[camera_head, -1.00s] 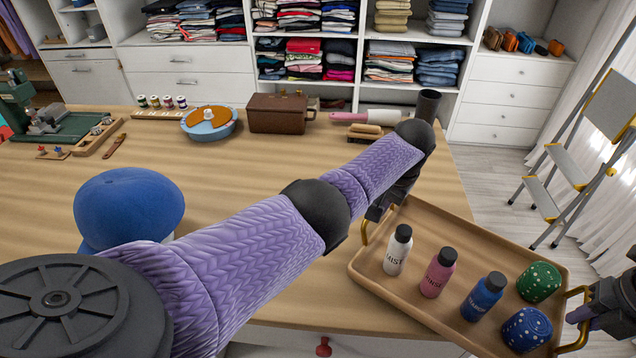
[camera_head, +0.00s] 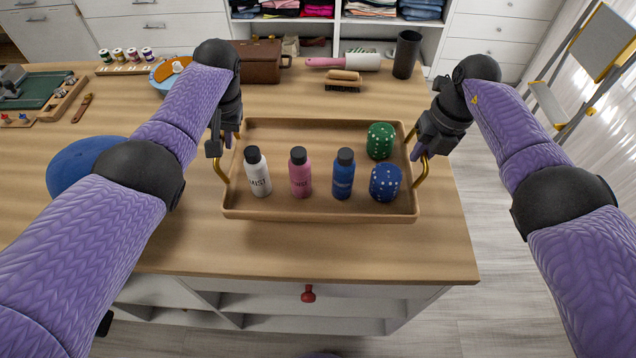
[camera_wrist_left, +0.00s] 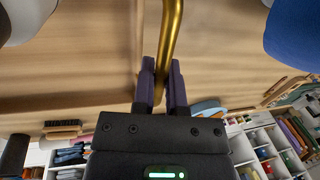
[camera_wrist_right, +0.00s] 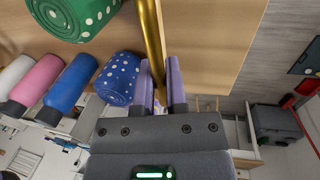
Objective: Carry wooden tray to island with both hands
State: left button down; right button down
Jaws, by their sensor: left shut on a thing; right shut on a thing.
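The wooden tray (camera_head: 320,215) is over the right part of the island top (camera_head: 200,245) and looks level; I cannot tell whether it touches the top. It carries a white bottle (camera_head: 258,178), a pink bottle (camera_head: 300,178), a blue bottle (camera_head: 343,178), a green dotted roll (camera_head: 380,141) and a blue dotted roll (camera_head: 385,182), all upright. My left gripper (camera_head: 222,145) is shut on the left brass handle (camera_wrist_left: 172,35). My right gripper (camera_head: 425,150) is shut on the right brass handle (camera_wrist_right: 152,40).
A blue cap (camera_head: 85,165) lies left of the tray, partly behind my left arm. A brown case (camera_head: 260,62), a pink-handled lint roller (camera_head: 345,62), a brush (camera_head: 343,80) and a dark cup (camera_head: 406,55) stand behind it. A step ladder (camera_head: 590,60) stands at right.

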pick_arm(q)
jog(key=shift+d+r, duration=0.1)
jog(key=shift+d, duration=0.05)
